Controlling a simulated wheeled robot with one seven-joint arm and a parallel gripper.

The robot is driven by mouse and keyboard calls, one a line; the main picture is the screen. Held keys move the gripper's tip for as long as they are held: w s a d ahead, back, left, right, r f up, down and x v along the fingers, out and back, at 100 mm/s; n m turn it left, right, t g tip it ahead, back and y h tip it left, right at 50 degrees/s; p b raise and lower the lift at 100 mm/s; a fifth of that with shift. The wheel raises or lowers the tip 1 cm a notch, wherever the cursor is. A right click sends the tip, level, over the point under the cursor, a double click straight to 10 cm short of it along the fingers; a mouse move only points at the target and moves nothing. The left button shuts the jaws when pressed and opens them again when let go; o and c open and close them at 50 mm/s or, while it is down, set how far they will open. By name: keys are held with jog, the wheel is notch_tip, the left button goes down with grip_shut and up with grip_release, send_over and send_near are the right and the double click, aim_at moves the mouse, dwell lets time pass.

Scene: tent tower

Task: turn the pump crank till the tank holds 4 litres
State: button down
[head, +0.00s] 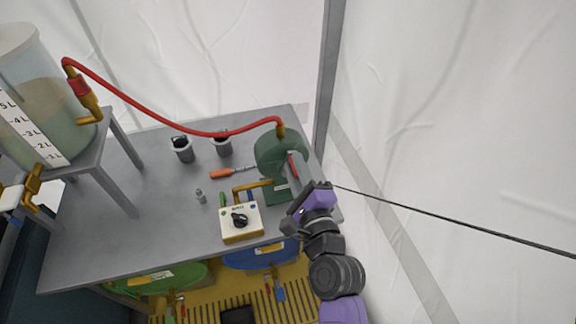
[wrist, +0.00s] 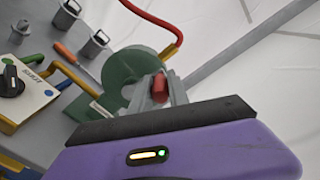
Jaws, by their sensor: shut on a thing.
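The green pump (head: 270,150) stands near the right end of the grey table, and the wrist view shows its round body (wrist: 128,75). The crank's red handle (wrist: 160,86) sits between the fingers of my gripper (wrist: 153,92), which is shut on it. In the head view my gripper (head: 308,195) is at the pump's right side and hides part of the crank. The clear tank (head: 70,130) stands on a raised stand at the left, with a litre scale (head: 30,135) on its side. It holds pale greenish liquid; the exact level is hard to read.
A red hose (head: 150,105) arches from the tank's brass fitting to the pump top. A box with a black knob (head: 240,222) stands left of the pump. A screwdriver (head: 230,172) and two grey canisters (head: 183,150) are behind it. A thin dark line (head: 450,225) runs off to the right.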

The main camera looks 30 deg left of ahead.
jog(key=w+d+f+m+p, duration=0.1)
jog(key=w+d+f+m, duration=0.15)
jog(key=m, duration=0.55)
jog(key=w+d+f+m, duration=0.1)
jog(key=f+m, duration=0.2)
jog(key=m, duration=0.5)
jog(key=shift+s+a+f+m+p, duration=0.25)
jog(key=shift+s+a+f+m, duration=0.6)
jog(key=shift+m, duration=2.1)
jog(key=shift+s+a+f+m+p, duration=0.2)
jog(key=shift+s+a+f+m, duration=0.25)
jog(key=shift+f+m, duration=1.65)
jog(key=shift+s+a+f+m+p, duration=0.25)
jog(key=shift+s+a+m, duration=0.4)
jog(key=shift+m, duration=3.1)
jog(key=c, duration=1.3)
grip_release()
jog(key=shift+o, duration=0.2)
jog(key=shift+r, duration=0.1)
